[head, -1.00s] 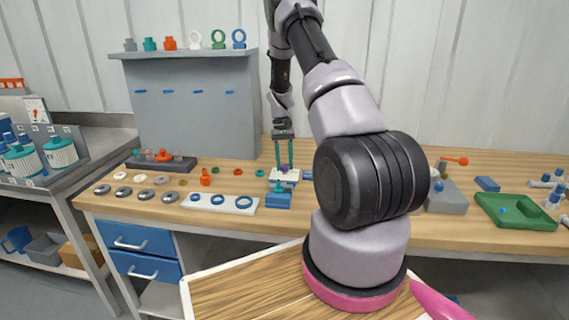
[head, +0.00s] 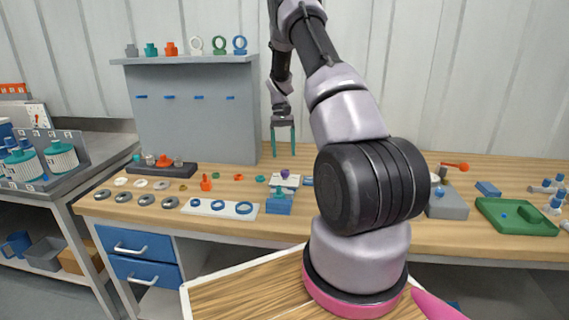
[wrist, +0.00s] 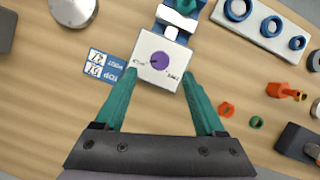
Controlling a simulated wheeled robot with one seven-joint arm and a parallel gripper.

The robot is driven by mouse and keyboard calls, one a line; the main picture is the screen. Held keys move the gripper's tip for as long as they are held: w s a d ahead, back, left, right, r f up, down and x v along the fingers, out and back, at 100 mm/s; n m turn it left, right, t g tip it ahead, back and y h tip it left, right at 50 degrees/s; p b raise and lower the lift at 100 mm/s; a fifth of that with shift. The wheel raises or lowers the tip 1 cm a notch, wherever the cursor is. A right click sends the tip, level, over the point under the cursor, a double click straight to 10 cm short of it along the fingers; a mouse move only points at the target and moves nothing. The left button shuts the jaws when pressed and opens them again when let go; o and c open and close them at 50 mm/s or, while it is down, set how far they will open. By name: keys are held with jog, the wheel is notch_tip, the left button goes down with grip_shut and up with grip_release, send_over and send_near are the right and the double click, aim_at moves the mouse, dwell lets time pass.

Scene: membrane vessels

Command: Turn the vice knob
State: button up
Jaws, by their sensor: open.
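The vice is a blue block (head: 279,204) near the front edge of the bench, with a white plate (head: 289,182) behind it. A round purple knob (head: 285,174) sits on that plate. In the wrist view the purple knob (wrist: 160,60) lies on the white plate (wrist: 149,77) between small dark markings, with part of the blue vice (wrist: 172,30) and a teal piece above it. My gripper (head: 283,154) is open, fingers pointing down, empty and above the knob, apart from it. In the wrist view my gripper's green fingers (wrist: 160,74) straddle the plate's lower part.
A white strip with blue rings (head: 220,208) lies left of the vice. A blue printed card (wrist: 103,65) lies beside the plate. An orange fitting (head: 206,182) and small rings are nearby. A grey block (head: 447,205) and green tray (head: 517,216) stand right.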

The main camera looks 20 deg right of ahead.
jog(key=shift+v, duration=1.95)
jog(key=s+a+r+t, duration=0.2)
jog(key=s+a+r, duration=0.1)
jog(key=r, duration=0.4)
jog(key=s+a+r+t, duration=0.1)
jog(key=s+a+r, duration=0.25)
jog(key=r, duration=0.45)
jog(key=s+a+r+t, duration=0.2)
jog(key=s+r, duration=0.2)
jog(key=r, duration=0.3)
jog(key=s+a+r+t, duration=0.3)
jog(key=s+a, duration=0.1)
jog(key=s, duration=0.6)
jog(key=s+a+r+m+t, duration=0.1)
jog(key=s+a+r+t, duration=0.2)
jog(key=s, duration=0.8)
jog(key=shift+a+y, duration=0.4)
jog(key=shift+a, duration=0.25)
